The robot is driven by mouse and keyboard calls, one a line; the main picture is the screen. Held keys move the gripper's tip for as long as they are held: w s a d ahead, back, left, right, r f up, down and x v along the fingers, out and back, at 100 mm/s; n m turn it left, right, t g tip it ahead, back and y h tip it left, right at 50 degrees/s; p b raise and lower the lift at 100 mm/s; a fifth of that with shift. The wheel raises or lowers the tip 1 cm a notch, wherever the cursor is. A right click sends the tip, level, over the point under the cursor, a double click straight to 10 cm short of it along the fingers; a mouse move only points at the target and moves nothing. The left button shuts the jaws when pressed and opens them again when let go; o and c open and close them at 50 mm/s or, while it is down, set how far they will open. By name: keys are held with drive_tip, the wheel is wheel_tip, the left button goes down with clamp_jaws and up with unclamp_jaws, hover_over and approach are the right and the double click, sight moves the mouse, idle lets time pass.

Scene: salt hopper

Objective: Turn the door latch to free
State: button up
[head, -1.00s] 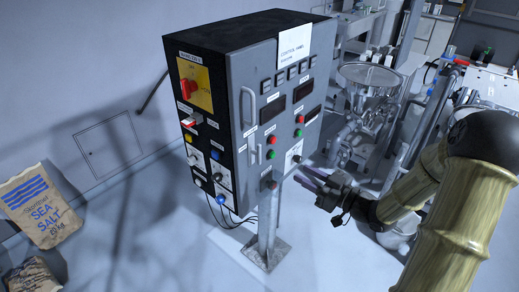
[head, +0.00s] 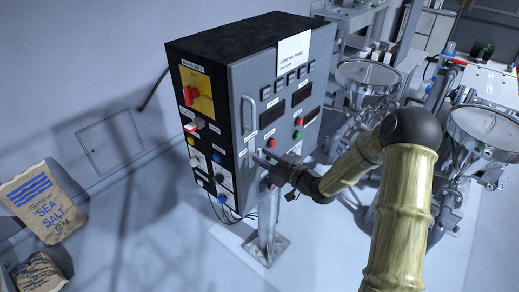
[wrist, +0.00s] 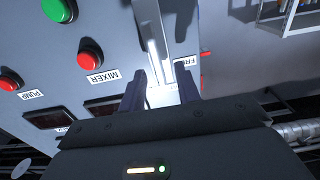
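The grey control cabinet (head: 275,75) stands on a post, its door shut. The door latch (wrist: 153,30) is a bright metal bar low on the door's left side; in the wrist view it runs from the top edge toward my fingertips. A label reading "FR" (wrist: 187,62) shows beside it, partly hidden by a finger. My gripper (head: 262,158) is at the latch in the head view. In the wrist view my gripper (wrist: 162,72) is open, one dark finger on each side of the bar, with gaps seeming to remain. Whether it touches is unclear.
A longer pull handle (head: 248,112) sits above on the door. The mixer's red button (wrist: 90,54) and a green button (wrist: 58,8) are close by. Steel funnels (head: 368,76) stand to the right.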

drive_tip(key=shift+p+x, duration=0.3)
drive_tip(key=shift+x, duration=1.05)
clamp_jaws()
